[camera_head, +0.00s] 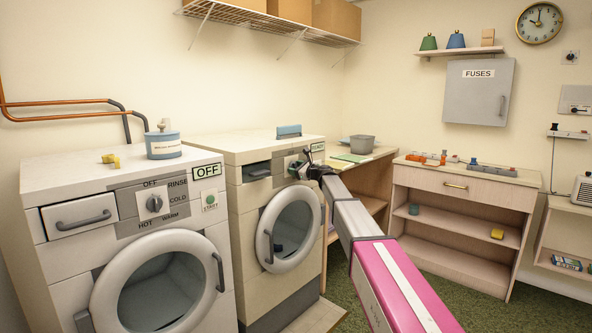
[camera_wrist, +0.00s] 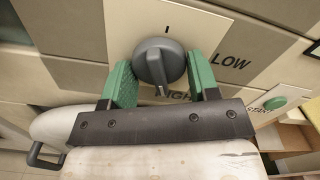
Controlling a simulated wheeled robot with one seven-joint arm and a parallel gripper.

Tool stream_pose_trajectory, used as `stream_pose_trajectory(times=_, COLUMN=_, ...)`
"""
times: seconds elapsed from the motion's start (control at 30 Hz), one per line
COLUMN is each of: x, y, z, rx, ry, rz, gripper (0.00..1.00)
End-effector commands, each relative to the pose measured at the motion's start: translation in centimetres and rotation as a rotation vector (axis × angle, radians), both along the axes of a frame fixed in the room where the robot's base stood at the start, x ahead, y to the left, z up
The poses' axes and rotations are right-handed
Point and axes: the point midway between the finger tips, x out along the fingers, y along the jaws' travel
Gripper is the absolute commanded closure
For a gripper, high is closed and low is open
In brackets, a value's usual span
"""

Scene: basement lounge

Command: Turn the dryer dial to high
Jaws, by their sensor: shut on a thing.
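The dryer (camera_head: 250,215) is the right-hand white machine in the head view, with a round door. Its dark grey dial (camera_wrist: 159,64) shows in the wrist view on a grey-beige panel. A short mark is above the dial, LOW is to its right, and HIGH is below, partly hidden by my gripper. The dial's raised ridge stands nearly upright, slightly tilted; I cannot tell which end points. My gripper (camera_wrist: 162,82) has its green fingers on either side of the dial, shut on it. In the head view my gripper (camera_head: 303,166) is at the dryer's upper right front and covers the dial.
A green START button (camera_wrist: 275,102) is right of the dial. The washer (camera_head: 125,225), with an OFF sign, stands left of the dryer. Green carpet is open in front of the shelf unit (camera_head: 465,210).

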Motion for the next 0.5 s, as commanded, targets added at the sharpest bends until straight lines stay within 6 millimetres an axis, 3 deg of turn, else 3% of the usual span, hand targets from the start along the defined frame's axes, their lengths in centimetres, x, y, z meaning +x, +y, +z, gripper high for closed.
stream_pose_trajectory(times=0.5, x=-0.14, y=-0.08, z=-0.2, rx=0.047, ry=0.065, rz=0.0, gripper=0.69)
